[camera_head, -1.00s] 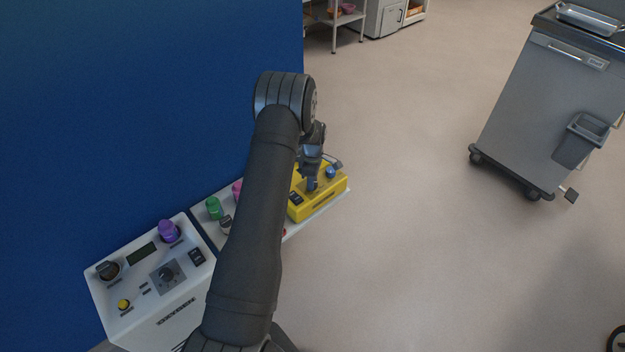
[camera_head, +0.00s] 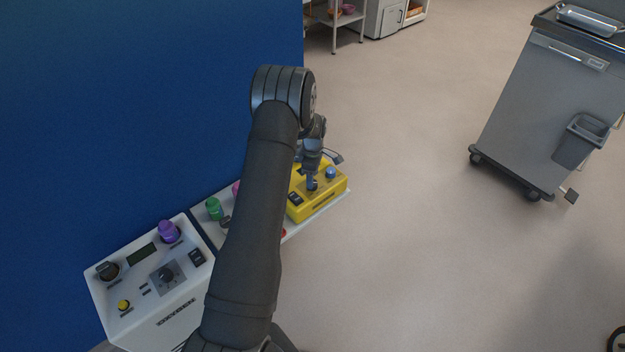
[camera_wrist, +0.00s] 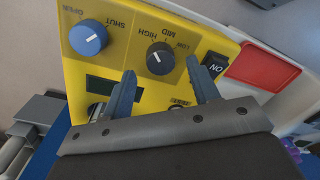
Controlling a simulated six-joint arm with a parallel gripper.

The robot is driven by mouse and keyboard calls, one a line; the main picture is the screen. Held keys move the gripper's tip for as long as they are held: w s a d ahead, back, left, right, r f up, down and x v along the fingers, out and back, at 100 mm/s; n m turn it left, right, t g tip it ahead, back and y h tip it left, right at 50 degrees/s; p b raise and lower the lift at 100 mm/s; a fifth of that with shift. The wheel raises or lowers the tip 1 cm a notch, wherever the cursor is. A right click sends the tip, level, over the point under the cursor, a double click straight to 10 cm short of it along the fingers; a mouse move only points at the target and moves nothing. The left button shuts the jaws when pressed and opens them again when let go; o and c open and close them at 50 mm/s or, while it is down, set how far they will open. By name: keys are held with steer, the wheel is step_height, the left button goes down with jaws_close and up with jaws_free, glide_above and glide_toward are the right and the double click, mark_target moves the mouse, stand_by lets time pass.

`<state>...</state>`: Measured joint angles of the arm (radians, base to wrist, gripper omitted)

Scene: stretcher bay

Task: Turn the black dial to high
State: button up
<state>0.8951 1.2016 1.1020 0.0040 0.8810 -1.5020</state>
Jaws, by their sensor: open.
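The black dial (camera_wrist: 160,58) sits on the yellow box (camera_wrist: 135,65), with LOW, MID and HIGH printed around it; a white mark shows on its top, but I cannot tell surely which label it points at. My gripper (camera_wrist: 163,77) is open in the wrist view, its two blue fingers spread just short of the dial, with nothing between them. In the head view my gripper (camera_head: 312,182) is low over the yellow box (camera_head: 325,200), and the fingers largely hide the dial there.
A blue knob (camera_wrist: 88,37) marked OPEN and SHUT sits beside the dial. A black switch (camera_wrist: 214,65) and red tray (camera_wrist: 265,68) lie on the other side. A white panel (camera_head: 140,300) with other dials, a green knob (camera_head: 213,208) and a blue wall (camera_head: 120,110) stand left.

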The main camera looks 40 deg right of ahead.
step_height(320, 180, up, 15)
steer(key=shift+w+d, duration=0.15)
steer(key=shift+d, duration=0.1)
steer(key=shift+f, duration=0.15)
steer(key=f, duration=1.7)
steer(key=shift+s+a+f, duration=0.2)
steer(key=shift+a, duration=0.1)
steer(key=shift+f, duration=0.15)
steer(key=shift+r+m, duration=0.2)
steer(key=shift+m, duration=0.7)
steer(key=m, duration=0.6)
steer(key=shift+m, duration=0.3)
steer(key=m, duration=0.4)
steer(key=shift+s, duration=0.1)
steer(key=m, duration=0.4)
stand_by(0.5)
